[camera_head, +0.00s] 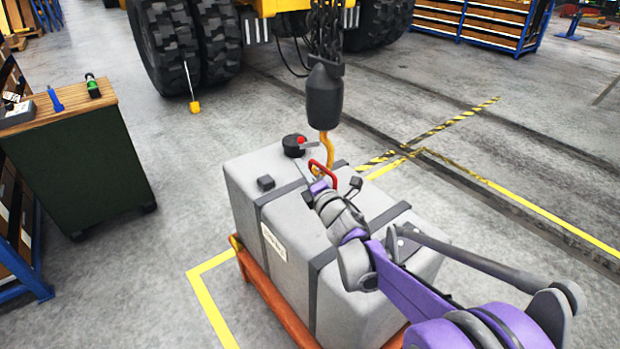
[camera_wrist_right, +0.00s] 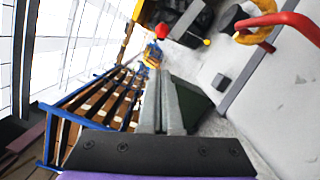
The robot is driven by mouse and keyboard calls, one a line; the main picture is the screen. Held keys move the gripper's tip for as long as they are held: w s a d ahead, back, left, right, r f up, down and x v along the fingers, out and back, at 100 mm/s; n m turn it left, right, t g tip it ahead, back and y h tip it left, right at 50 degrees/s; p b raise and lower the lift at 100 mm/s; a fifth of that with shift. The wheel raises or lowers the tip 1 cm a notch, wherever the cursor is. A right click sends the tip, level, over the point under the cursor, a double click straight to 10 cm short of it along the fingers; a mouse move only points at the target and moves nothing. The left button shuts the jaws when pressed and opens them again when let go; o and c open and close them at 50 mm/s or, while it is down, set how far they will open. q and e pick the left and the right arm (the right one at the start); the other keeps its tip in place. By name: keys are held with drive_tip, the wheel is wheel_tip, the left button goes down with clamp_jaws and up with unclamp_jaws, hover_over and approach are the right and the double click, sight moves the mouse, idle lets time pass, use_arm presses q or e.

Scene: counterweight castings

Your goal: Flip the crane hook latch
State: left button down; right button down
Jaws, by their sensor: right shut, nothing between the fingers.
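The yellow crane hook (camera_head: 328,150) hangs below a dark hook block (camera_head: 324,97) over the grey casting (camera_head: 290,225). A red bent bar (camera_head: 322,165) meets the hook's lower end. In the right wrist view the red bar (camera_wrist_right: 285,20) passes by the yellow hook (camera_wrist_right: 262,28). A red tip (camera_head: 301,140) on a thin grey piece is beside the hook; I cannot tell if this is the latch. A red tip (camera_wrist_right: 162,61) also shows beyond my fingers. My right gripper (camera_head: 308,172) is shut and empty, just left of the red bar. My left gripper is not in view.
Dark straps cross the casting, which sits on an orange support (camera_head: 268,305). Small dark blocks (camera_head: 265,182) stand on its top. A green cabinet (camera_head: 80,165) with tools is at left. A yellow vehicle with large tires (camera_head: 190,45) is behind.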

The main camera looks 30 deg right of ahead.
drive_tip(key=w+d, duration=0.1)
drive_tip(key=w+d+r, duration=0.1)
drive_tip(key=w, duration=0.1)
drive_tip(key=w+d, duration=0.1)
drive_tip(key=w, duration=0.1)
drive_tip(key=shift+d+r, duration=0.1)
drive_tip(key=shift+r, duration=0.05)
